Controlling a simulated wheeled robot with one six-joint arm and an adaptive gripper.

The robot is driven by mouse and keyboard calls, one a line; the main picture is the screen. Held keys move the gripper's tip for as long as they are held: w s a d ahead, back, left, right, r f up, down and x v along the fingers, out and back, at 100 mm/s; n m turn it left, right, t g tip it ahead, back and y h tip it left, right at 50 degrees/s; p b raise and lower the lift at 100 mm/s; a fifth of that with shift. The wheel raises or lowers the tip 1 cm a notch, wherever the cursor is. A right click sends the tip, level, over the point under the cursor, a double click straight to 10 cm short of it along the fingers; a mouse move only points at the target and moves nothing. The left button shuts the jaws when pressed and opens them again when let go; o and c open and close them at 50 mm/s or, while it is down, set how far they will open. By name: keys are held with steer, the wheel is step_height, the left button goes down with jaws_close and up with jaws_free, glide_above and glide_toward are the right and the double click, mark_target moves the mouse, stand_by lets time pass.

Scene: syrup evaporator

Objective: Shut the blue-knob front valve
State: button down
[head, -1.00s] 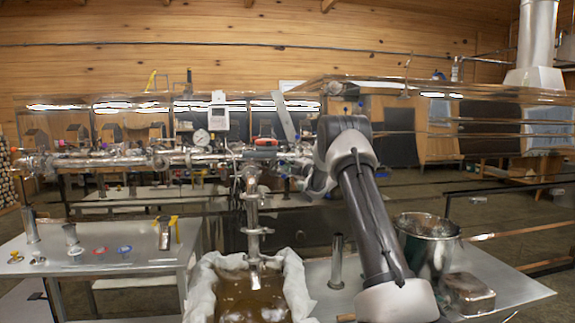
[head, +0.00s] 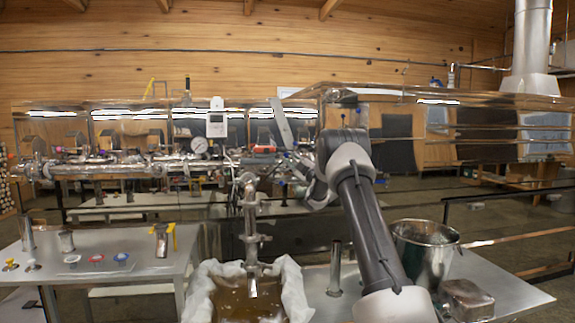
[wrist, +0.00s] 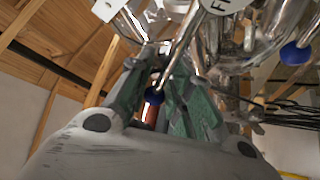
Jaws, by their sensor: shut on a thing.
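In the wrist view a dark blue knob (wrist: 153,95) sits between the greenish fingers of my gripper (wrist: 163,98). A thin bright metal rod (wrist: 186,43) slants down toward the fingers beside it. My gripper is shut on the blue knob; the fingers partly hide it. A second blue knob (wrist: 295,54) shows at the right edge, apart from the fingers. In the head view my gripper (head: 292,172) reaches left to the pipework above the vertical outlet pipe (head: 251,220); the held knob is too small to make out there.
A round white tag (wrist: 222,4) and shiny pipes crowd the fingers. A pan of amber liquid with a white cloth liner (head: 292,288) stands under the outlet. A metal bucket (head: 425,243) is at right. The left table (head: 130,283) holds small loose parts.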

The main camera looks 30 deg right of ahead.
steer(key=s+d+r+m+t+h, duration=0.3)
steer(key=d+m+h, duration=0.3)
steer(key=m, duration=0.9)
steer(key=shift+d+t, duration=0.5)
steer(key=shift+t, duration=0.4)
steer(key=shift+s+r+h, duration=0.1)
steer(key=shift+h, duration=0.3)
steer(key=c, duration=1.3)
jaws_free()
steer(key=shift+d, duration=0.1)
steer(key=shift+r, duration=0.1)
steer(key=v, duration=1.2)
